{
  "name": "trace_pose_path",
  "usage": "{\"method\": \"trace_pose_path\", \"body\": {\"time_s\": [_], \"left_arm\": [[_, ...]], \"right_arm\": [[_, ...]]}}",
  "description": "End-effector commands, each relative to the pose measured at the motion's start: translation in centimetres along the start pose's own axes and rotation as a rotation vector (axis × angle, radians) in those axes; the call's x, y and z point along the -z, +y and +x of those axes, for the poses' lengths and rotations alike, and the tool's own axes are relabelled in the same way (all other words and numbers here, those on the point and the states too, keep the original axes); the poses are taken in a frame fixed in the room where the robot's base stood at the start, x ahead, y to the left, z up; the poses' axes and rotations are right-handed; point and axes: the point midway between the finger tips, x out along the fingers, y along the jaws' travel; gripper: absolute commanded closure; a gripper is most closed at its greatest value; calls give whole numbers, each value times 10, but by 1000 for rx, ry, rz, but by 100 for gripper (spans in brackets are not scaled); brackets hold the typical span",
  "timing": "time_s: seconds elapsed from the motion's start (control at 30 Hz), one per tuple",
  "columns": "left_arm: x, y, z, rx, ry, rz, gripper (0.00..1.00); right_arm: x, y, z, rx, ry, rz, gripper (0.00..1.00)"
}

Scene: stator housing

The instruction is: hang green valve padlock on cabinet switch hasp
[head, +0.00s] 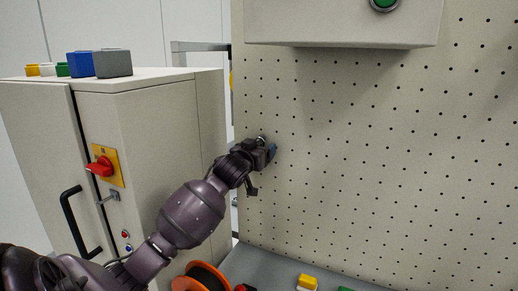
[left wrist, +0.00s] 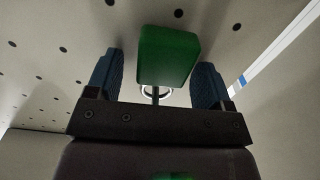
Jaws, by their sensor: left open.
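A green padlock body (left wrist: 168,57) shows in the left wrist view between the two blue fingertips of my left gripper, with gaps on both sides. A thin metal ring or hook (left wrist: 156,92) shows just below it. My left gripper (head: 271,152) is open at the pegboard in the head view, where I cannot make out the padlock. The cabinet (head: 150,130) at left carries a red switch handle (head: 101,167) on a yellow plate. A small metal hasp (head: 109,198) sticks out just below the switch. My right gripper is not in view.
The pegboard (head: 390,150) fills the right side, with a grey box (head: 340,25) bearing a green button above. Colored blocks (head: 85,65) stand on the cabinet. An orange spool (head: 200,280) and small yellow and green pieces lie on the bench. A black handle (head: 75,225) protrudes from the cabinet door.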

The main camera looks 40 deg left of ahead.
Motion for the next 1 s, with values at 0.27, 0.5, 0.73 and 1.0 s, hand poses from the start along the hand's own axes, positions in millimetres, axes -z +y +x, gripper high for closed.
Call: {"method": "trace_pose_path", "body": {"time_s": [0.27, 0.5, 0.73, 1.0], "left_arm": [[0, 0, 1, 0, 0, 0, 26], [0, 0, 1, 0, 0, 0, 62], [1, 0, 1, 0, 1, 0, 82], [8, 0, -2, 1, 1, 0, 82]], "right_arm": [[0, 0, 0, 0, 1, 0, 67], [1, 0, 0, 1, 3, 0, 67], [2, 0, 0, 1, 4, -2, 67], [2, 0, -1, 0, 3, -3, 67]]}}
